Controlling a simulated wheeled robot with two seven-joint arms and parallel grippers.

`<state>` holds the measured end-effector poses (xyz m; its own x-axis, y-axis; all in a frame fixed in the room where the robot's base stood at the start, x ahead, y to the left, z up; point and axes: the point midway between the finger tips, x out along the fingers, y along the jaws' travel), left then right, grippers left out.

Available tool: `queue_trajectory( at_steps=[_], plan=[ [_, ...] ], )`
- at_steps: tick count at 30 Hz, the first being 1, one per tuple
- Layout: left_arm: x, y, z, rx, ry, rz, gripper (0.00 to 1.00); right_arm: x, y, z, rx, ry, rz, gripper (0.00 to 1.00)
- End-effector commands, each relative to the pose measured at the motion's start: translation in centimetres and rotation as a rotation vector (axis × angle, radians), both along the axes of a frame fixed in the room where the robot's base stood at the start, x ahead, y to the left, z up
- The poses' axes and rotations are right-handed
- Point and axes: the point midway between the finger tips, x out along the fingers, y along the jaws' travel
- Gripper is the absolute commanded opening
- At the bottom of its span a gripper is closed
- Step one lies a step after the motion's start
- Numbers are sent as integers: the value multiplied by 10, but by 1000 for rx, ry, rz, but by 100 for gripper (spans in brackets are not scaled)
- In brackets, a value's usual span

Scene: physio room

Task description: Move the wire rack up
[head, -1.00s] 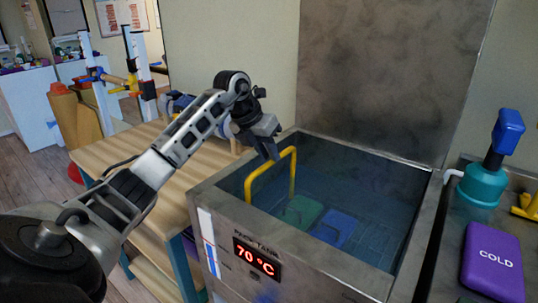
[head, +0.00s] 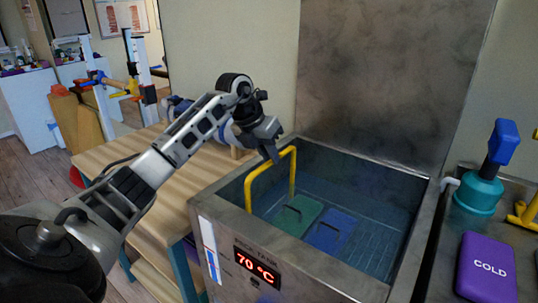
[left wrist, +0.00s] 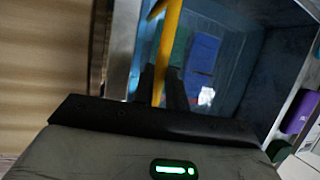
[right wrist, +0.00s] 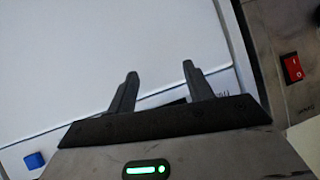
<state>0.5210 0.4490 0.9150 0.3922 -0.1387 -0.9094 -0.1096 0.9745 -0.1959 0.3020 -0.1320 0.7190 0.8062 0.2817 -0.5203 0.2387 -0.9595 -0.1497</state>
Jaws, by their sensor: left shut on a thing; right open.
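The wire rack (head: 370,240) lies inside the steel water tank (head: 225,220), and its bars show faintly. Its yellow handle (head: 293,172) stands up above the tank's left side. A green pad (head: 297,214) and a blue pad (head: 332,232) lie on the rack. My left gripper (head: 272,156) is shut on the top bar of the handle. The handle shows between its fingers in the left wrist view (left wrist: 170,45). My right gripper (right wrist: 159,72) is open and empty, seen only in the right wrist view, over a white surface (right wrist: 90,60).
A wooden bench (head: 135,165) stands left of the tank. A tall steel panel (head: 385,80) rises behind it. The tank display (head: 257,267) reads 70 °C. On the right are a purple COLD pack (head: 487,267) and a teal device with a blue top (head: 480,192).

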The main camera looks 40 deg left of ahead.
Motion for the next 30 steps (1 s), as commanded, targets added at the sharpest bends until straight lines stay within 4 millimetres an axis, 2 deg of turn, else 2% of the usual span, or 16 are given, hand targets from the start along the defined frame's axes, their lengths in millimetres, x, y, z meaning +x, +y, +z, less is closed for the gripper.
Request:
queue_trajectory(
  at_steps=[1,3,9,15,21,30],
  plan=[
    [1,2,26,3,-12,3,0,-1,-1,14,0,9,-3,51],
    [1,3,43,4,-14,5,0,3,-4,17,-26,13,-4,51],
    [2,2,86,3,-17,4,0,1,-10,28,-92,37,12,51],
    [2,2,117,2,-20,5,0,-2,-14,36,-131,54,18,51],
    [2,2,131,2,-19,5,0,-3,-17,39,-136,61,11,51],
    [2,3,135,1,-22,5,0,-4,-17,38,-136,64,10,51]
  ],
)
